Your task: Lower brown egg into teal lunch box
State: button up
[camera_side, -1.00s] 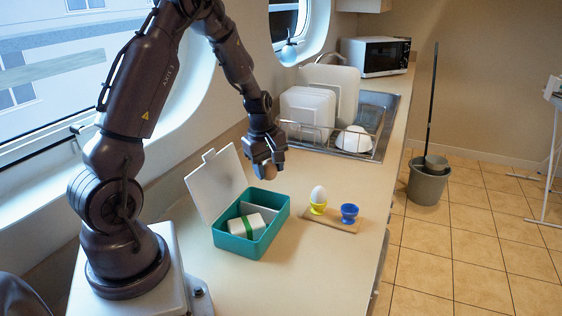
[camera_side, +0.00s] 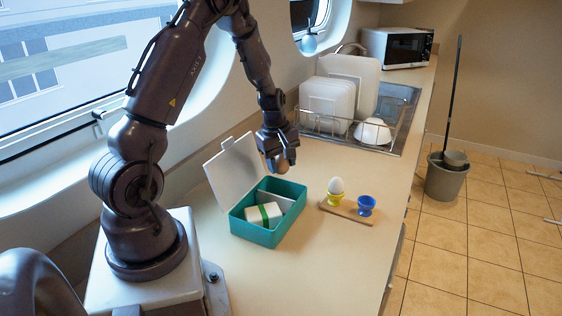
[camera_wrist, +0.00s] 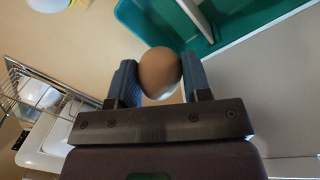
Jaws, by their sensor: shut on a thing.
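The brown egg (camera_wrist: 159,72) is between the two fingers of my gripper (camera_wrist: 154,84) in the wrist view. In the side view my gripper (camera_side: 279,166) is shut on the brown egg (camera_side: 283,166) and holds it above the back of the teal lunch box (camera_side: 247,234). The lunch box stands open, its pale lid (camera_side: 230,172) raised toward the window. Inside are a white block with a green band (camera_side: 264,217) and a pale divider (camera_side: 283,201). The teal box also shows at the top of the wrist view (camera_wrist: 135,12).
A wooden board (camera_side: 345,213) right of the box holds a white egg (camera_side: 336,186) in a yellow cup and an empty blue cup (camera_side: 366,205). A dish rack (camera_side: 325,124) with white dishes stands behind. Bare counter lies around the box.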

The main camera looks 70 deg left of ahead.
jog(key=shift+f, duration=0.1)
jog(key=shift+f, duration=2.3)
jog(key=shift+f, duration=0.6)
jog(key=o, duration=0.7)
